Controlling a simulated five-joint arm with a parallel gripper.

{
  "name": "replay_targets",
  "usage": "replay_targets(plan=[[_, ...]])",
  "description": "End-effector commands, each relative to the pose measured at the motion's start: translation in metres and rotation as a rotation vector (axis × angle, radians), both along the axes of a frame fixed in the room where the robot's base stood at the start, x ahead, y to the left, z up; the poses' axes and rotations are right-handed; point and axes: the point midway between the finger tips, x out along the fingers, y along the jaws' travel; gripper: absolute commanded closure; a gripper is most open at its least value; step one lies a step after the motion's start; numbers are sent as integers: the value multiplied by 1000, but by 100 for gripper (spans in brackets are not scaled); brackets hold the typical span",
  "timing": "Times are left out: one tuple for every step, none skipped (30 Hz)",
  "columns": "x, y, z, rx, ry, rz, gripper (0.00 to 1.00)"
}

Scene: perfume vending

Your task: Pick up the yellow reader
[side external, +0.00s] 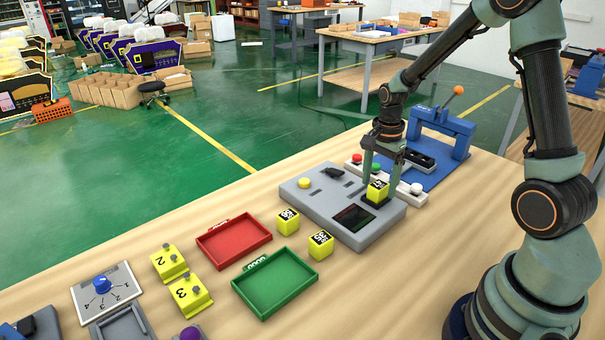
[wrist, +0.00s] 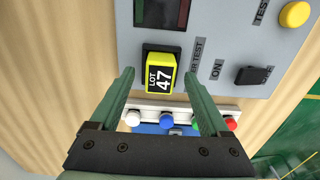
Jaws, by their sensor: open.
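A yellow cube (side external: 377,190) with a black label stands in a dark socket on the grey test box (side external: 399,214). In the wrist view the label on this cube (wrist: 161,80) reads LOT 47. No thing is marked as a reader, so I cannot tell for sure which one that is. My gripper (side external: 380,181) is open, pointing down over the cube. In the wrist view my gripper's fingertips (wrist: 159,74) lie on either side of the cube with a gap at each side.
Two more yellow cubes (side external: 287,221) (side external: 321,244) stand near a red tray (side external: 234,240) and a green tray (side external: 275,284). Yellow blocks numbered 2 (side external: 169,262) and 3 (side external: 190,295) sit left. A button strip (side external: 409,194) and blue fixture (side external: 441,133) stand close behind my gripper.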

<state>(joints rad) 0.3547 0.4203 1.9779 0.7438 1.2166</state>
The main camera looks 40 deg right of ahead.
Motion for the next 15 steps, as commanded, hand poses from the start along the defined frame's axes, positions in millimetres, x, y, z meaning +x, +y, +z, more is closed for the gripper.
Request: replay_targets(plan=[[-1, 0, -6, 1, 3, 0, 20], [-1, 0, -9, 1, 3, 0, 20], [0, 0, -12, 1, 1, 0, 20], [0, 0, -13, 0, 1, 0, 20], [0, 0, -14, 0, 1, 0, 20], [0, 0, -14, 0, 0, 0, 20], [0, 0, -14, 0, 0, 0, 20], [0, 0, -14, 0, 0, 0, 20], [0, 0, -14, 0, 0, 0, 20], [0, 0, -14, 0, 0, 0, 20], [0, 0, -14, 0, 0, 0, 20], [0, 0, -14, 0, 0, 0, 28], [0, 0, -14, 0, 0, 0, 39], [0, 0, -14, 0, 0, 0, 51], [0, 0, -14, 0, 0, 0, 66]])
